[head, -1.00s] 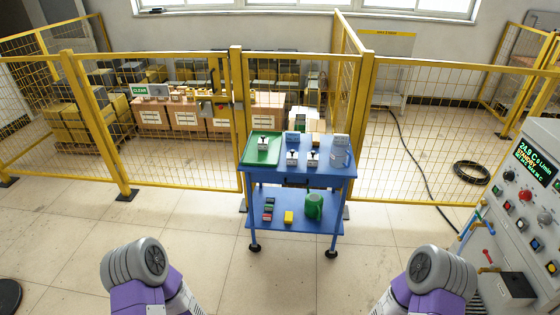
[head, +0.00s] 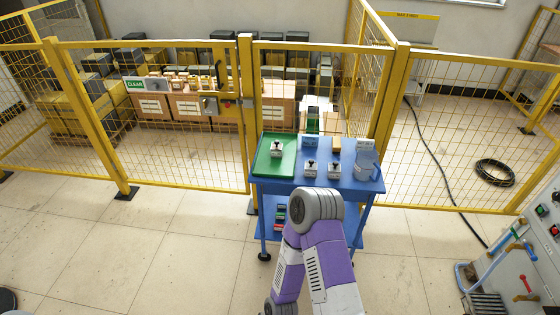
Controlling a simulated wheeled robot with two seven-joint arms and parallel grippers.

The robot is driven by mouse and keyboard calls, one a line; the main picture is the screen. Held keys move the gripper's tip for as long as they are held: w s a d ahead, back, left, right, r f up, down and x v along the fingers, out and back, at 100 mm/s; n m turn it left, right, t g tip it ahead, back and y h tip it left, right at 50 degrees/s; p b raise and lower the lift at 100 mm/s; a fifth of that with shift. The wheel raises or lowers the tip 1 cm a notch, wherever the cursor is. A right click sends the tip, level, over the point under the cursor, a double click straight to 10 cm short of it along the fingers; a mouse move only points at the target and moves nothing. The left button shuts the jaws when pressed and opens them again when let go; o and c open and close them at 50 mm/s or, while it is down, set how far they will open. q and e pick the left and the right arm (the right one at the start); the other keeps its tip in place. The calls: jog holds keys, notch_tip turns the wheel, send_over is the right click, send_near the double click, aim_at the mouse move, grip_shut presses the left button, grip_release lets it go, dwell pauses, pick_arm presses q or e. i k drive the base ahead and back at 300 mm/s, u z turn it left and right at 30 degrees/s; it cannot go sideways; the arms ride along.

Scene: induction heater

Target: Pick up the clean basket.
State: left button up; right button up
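Nothing in the head view is clearly readable as a clean basket. A blue cart (head: 350,186) stands at the centre right. On its top is a green tray (head: 262,169) holding a small pale item with a black knob (head: 276,150). Two similar items, one on the left (head: 310,168) and one on the right (head: 335,168), stand on the cart top to the right of the tray. A blue-grey jug-like container (head: 366,165) is at the right end. Neither gripper shows. An arm of mine rises in front of the cart and hides much of its lower shelf.
A yellow mesh fence (head: 150,43) runs behind the cart. Behind it are cartons (head: 190,110) and a green sign (head: 134,84). A control cabinet (head: 545,215) is at the right edge, and a coiled black cable (head: 494,172) lies beyond the fence. The left floor is clear.

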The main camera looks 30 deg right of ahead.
aim_at(310, 170)
jog(key=z, duration=0.25)
jog(key=i, duration=0.85)
jog(key=z, duration=0.95)
jog(key=i, duration=0.75)
jog(key=z, duration=0.1)
